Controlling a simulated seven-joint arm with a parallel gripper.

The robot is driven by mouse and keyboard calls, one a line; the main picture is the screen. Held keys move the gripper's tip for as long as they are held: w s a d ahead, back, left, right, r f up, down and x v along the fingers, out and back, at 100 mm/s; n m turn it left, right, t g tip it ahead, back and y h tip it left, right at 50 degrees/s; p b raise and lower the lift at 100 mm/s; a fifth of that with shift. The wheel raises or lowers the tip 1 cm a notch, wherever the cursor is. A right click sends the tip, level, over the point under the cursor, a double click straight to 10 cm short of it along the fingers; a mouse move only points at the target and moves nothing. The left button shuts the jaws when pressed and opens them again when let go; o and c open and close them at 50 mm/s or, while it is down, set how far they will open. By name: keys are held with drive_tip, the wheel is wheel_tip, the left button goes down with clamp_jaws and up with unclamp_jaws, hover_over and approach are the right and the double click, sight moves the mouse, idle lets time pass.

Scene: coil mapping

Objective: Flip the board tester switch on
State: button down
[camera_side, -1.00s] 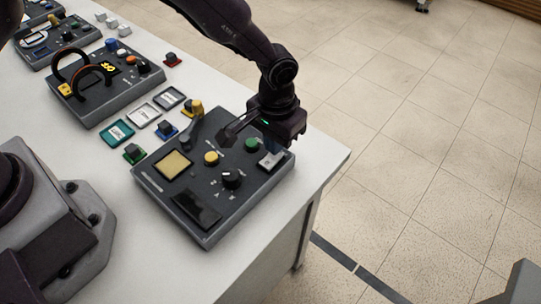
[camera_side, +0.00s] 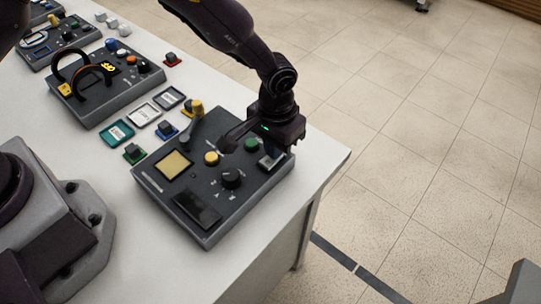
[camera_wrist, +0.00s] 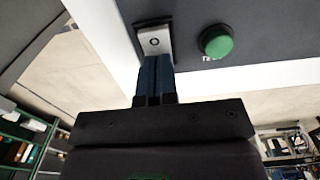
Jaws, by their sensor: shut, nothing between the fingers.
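The board tester is the near dark grey panel (camera_side: 185,225) on the white table. Its switch (camera_side: 267,163) is a light rocker near the right corner, partly hidden by my gripper (camera_side: 269,149). In the wrist view the switch (camera_wrist: 154,40) shows an "O" mark on its upper part, set in a dark frame. My gripper (camera_wrist: 154,60) is shut and empty. Its blue-grey fingertips overlap the lower part of the switch in that view. I cannot tell whether they touch it. The switch's lower end is hidden behind the fingers.
A green button (camera_side: 251,145) is close to the left of my gripper in the side view. The table edge is just to the right.

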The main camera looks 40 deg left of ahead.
sight(259, 163)
drive_tip(key=shift+r, duration=3.55)
drive_tip(key=s+a+r+t, duration=0.5)
drive_tip(key=s+a+r, duration=1.5)
drive_tip(key=r, duration=0.3)
drive_tip(key=shift+s+a+t, duration=0.15)
drive_tip(key=shift+s+t, duration=0.15)
drive_tip(key=shift+s, duration=0.15)
drive_tip(key=shift+f, duration=0.1)
